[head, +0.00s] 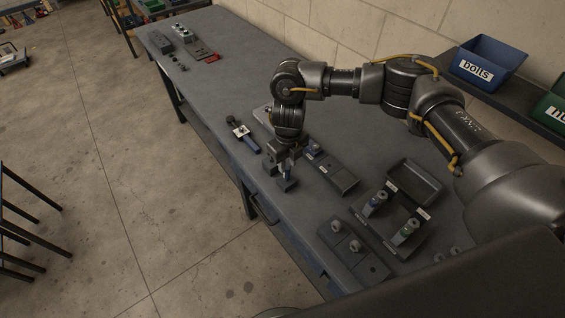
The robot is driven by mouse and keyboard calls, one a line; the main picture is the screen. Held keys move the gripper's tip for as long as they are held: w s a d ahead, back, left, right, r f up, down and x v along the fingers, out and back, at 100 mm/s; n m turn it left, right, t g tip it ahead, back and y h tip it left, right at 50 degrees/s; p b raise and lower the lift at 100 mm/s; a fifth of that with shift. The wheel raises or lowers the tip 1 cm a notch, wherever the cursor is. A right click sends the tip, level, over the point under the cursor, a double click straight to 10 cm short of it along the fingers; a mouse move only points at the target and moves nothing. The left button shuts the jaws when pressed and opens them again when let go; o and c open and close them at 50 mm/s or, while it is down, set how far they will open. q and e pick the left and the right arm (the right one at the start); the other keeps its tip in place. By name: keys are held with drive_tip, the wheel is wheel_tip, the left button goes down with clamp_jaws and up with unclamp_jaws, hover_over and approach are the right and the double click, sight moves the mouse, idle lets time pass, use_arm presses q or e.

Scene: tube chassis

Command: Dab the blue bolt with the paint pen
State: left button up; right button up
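My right gripper (279,174) points down over the bench near its front edge, with its two dark fingertips apart. I see no pen clearly held between them. A small piece with a blue band (377,201) stands in a dark labelled holder to the right, and a similar piece with a green band (406,230) stands nearer me. Another small bluish piece (314,148) sits on a long dark block just right of the gripper, partly hidden by it. I cannot tell which of these is the blue bolt or the paint pen. My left gripper is out of view.
A dark block with two grey bolt-like pieces (336,225) lies near the front edge. An empty dark tray (416,182) sits behind the holder. A blue-handled tool (246,137) lies left of the gripper. A blue "bolts" bin (486,62) stands on the shelf. The bench's middle left is clear.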

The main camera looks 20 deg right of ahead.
sight(287, 174)
drive_tip(key=shift+f+b, duration=2.45)
drive_tip(key=shift+f, duration=0.9)
clamp_jaws()
drive_tip(key=shift+r, duration=0.15)
